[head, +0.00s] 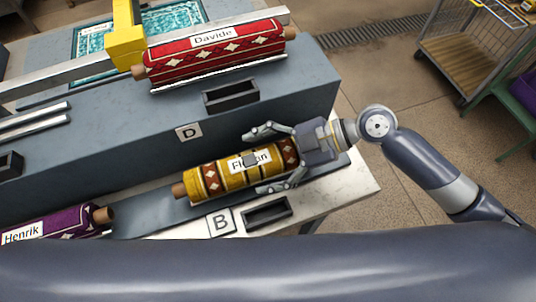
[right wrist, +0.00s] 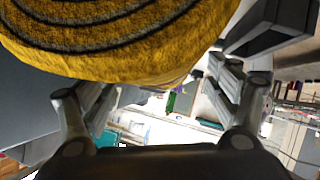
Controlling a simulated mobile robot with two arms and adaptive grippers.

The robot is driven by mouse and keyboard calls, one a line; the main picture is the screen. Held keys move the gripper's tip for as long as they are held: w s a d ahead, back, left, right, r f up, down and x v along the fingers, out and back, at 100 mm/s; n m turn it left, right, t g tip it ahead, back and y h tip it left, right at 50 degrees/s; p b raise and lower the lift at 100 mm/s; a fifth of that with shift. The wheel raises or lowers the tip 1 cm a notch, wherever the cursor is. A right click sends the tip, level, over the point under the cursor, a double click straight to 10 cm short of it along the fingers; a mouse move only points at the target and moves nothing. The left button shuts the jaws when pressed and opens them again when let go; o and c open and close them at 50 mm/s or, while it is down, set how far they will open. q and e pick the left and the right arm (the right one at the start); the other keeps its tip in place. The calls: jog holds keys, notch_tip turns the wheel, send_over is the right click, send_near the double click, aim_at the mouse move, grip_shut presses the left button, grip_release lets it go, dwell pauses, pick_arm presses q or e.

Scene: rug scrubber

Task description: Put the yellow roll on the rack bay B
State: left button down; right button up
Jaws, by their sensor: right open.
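The yellow roll (head: 222,174) has brown diamond bands and a partly covered name label. It lies lengthwise on the lower grey ledge of the rack, just behind the white plate marked B (head: 221,222). Its brown core end points left. My right gripper (head: 256,162) is open around the roll's right end, one finger on each side; I cannot tell if they touch it. In the right wrist view the yellow spiral end (right wrist: 110,25) fills the top between the spread fingers (right wrist: 160,88). My left gripper is out of view.
A red roll (head: 215,55) labelled Davide lies on the upper level, by a yellow block (head: 124,42). A purple roll (head: 60,225) labelled Henrik lies left on the lower ledge. Plate D (head: 189,132) is on the step. A trolley (head: 465,55) stands at the upper right.

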jog(key=b+v, duration=0.2)
jog(key=v, duration=0.8)
jog(key=shift+d+r+b, duration=0.15)
jog(key=shift+d+b, duration=0.2)
jog(key=shift+d, duration=0.05)
jog(key=shift+d+r, duration=0.4)
jog(key=shift+d, duration=0.05)
jog(key=shift+d, duration=0.1)
